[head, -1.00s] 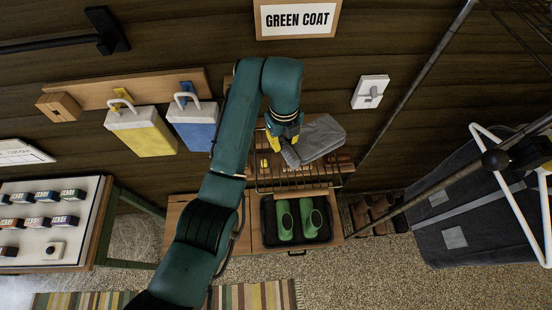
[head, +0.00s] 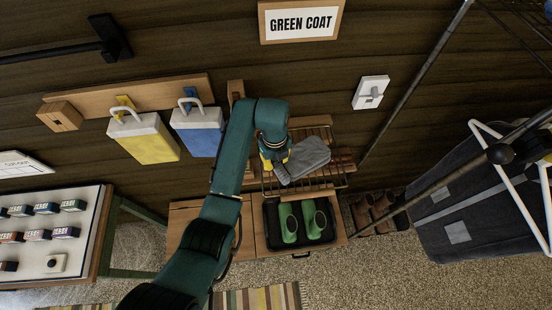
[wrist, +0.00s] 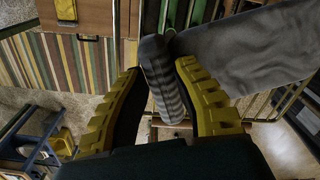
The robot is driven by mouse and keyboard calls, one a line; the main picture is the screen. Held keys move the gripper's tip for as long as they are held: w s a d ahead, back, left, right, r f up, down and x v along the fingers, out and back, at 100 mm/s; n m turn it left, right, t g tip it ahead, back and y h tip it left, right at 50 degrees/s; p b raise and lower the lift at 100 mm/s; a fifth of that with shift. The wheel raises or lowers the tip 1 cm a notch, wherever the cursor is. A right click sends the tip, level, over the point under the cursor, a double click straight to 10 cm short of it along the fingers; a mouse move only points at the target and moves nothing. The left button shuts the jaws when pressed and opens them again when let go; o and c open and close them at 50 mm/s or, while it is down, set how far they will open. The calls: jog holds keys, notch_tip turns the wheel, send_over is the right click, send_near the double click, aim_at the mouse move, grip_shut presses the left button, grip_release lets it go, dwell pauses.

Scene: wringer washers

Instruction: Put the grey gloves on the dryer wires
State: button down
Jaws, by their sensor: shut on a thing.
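The grey gloves (head: 309,156) are held by my gripper (head: 274,164) over the dryer wires (head: 328,179) in the head view. In the wrist view, a ribbed grey part of the gloves (wrist: 166,84) is between the two yellow fingers of my gripper (wrist: 160,92). The wider grey part spreads away to the upper right there. Some dryer wires (wrist: 262,106) show below and behind it. The gloves cover part of the wires, and I cannot tell whether they touch them.
Green boots (head: 301,220) stand in a black tray (head: 269,240) just in front of the wires. Brown items (head: 372,212) sit to the right. A metal pole (head: 415,84) and a dark hanging garment (head: 458,200) are farther right. Yellow (head: 150,143) and blue (head: 200,140) containers hang left.

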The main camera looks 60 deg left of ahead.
jog(key=c, duration=0.9)
grip_release()
jog(key=shift+c, duration=0.2)
notch_tip(320, 180, up, 12)
jog(key=shift+s, duration=0.15)
